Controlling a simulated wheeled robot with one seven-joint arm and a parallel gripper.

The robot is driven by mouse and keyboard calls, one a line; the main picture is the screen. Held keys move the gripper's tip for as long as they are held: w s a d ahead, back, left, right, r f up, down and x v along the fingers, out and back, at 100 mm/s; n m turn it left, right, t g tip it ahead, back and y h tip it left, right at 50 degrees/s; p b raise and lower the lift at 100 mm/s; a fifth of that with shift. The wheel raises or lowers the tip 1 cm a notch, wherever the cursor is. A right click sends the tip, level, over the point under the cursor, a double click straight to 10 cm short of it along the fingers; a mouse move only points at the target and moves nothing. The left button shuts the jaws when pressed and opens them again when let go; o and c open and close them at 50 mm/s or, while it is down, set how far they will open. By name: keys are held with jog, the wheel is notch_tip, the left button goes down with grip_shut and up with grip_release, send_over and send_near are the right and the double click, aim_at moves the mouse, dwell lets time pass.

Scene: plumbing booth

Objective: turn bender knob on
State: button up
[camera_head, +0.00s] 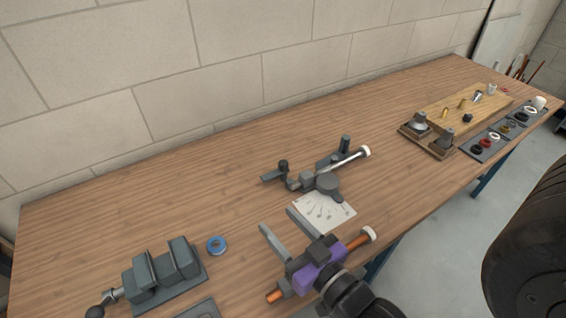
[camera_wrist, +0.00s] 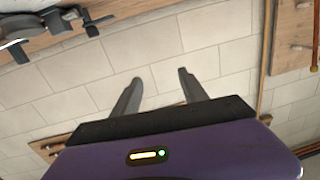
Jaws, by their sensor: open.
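The grey pipe bender (camera_head: 326,183) stands on the wooden bench in the middle of the head view, with a silver tube capped in white. A dark round knob (camera_head: 283,164) is on its left side. My gripper (camera_head: 277,218) is open, its two fingers apart with nothing between them. It is in front of the bender, and the fingertips are apart from the knob in the picture. In the wrist view my gripper's fingers (camera_wrist: 160,75) point toward the block wall. Part of the bender (camera_wrist: 60,22) shows at the upper left there.
A white printed sheet (camera_head: 325,211) lies before the bender. A grey vise (camera_head: 163,270) and blue ring (camera_head: 217,245) are at left. A wooden board (camera_head: 462,110) is at right. The back left bench is clear.

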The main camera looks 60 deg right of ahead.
jog(key=w+d+f+m+g+h, duration=0.1)
jog(key=w+d+m+g+h, duration=0.15)
jog(key=d, duration=0.65)
jog(key=w+d+m+g+h, duration=0.1)
jog(key=w+d, duration=0.3)
jog(key=d, duration=0.6)
jog(key=g+y, duration=0.2)
jog(key=g, duration=0.1)
send_near(284, 164)
jog(key=x, duration=0.3)
jog(key=shift+w+d+f+n+p, duration=0.2)
jog(key=shift+d+f+n+p, duration=0.05)
jog(key=shift+d+p, duration=0.1)
jog(key=p+x, duration=0.1)
jog(key=x, duration=0.5)
jog(key=shift+w+d, duration=0.2)
jog(key=shift+w, duration=0.15)
grip_shut()
jog(key=shift+f, duration=0.1)
